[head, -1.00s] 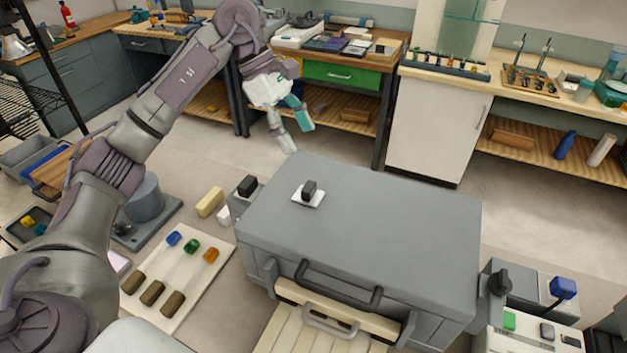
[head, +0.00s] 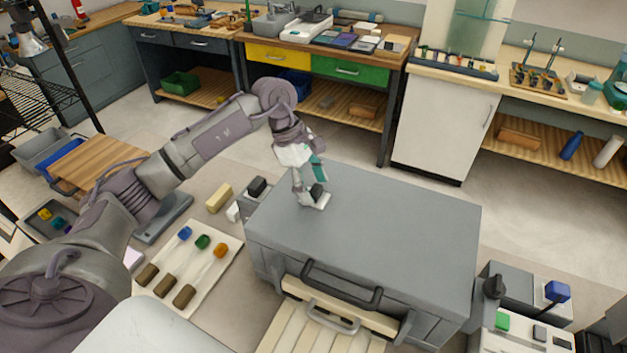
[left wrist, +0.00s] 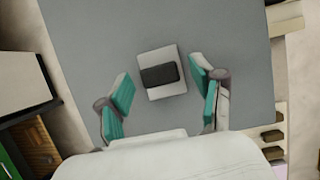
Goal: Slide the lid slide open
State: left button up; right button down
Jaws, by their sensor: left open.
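The lid slide is a white plate (head: 321,203) with a dark knob (head: 317,191) on the top of a large grey box (head: 400,230). In the left wrist view the knob (left wrist: 160,75) sits on the white plate (left wrist: 165,91), between and just beyond the fingertips. My left gripper (head: 308,194) is open over the slide and hides part of it in the head view. Its teal-padded fingers (left wrist: 162,85) stand apart on either side of the plate, with gaps. I cannot tell whether either finger touches it. My right gripper is not in view.
A dark handle (head: 340,287) is on the box's front. A device with a blue knob (head: 558,291) stands right. The box top around the slide is clear.

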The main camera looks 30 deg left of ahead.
pick_arm(q)
jog(key=shift+d+f, duration=0.1)
jog(key=shift+f, duration=0.25)
grip_shut()
jog(key=d+b, duration=0.1)
jog(key=d, duration=0.3)
jog(key=shift+w+d, duration=0.15)
jog(key=shift+d, duration=0.05)
jog(key=shift+d+r, duration=0.1)
jog(key=shift+d, duration=0.2)
jog(key=shift+a, duration=0.1)
grip_release()
jog(key=shift+r, duration=0.1)
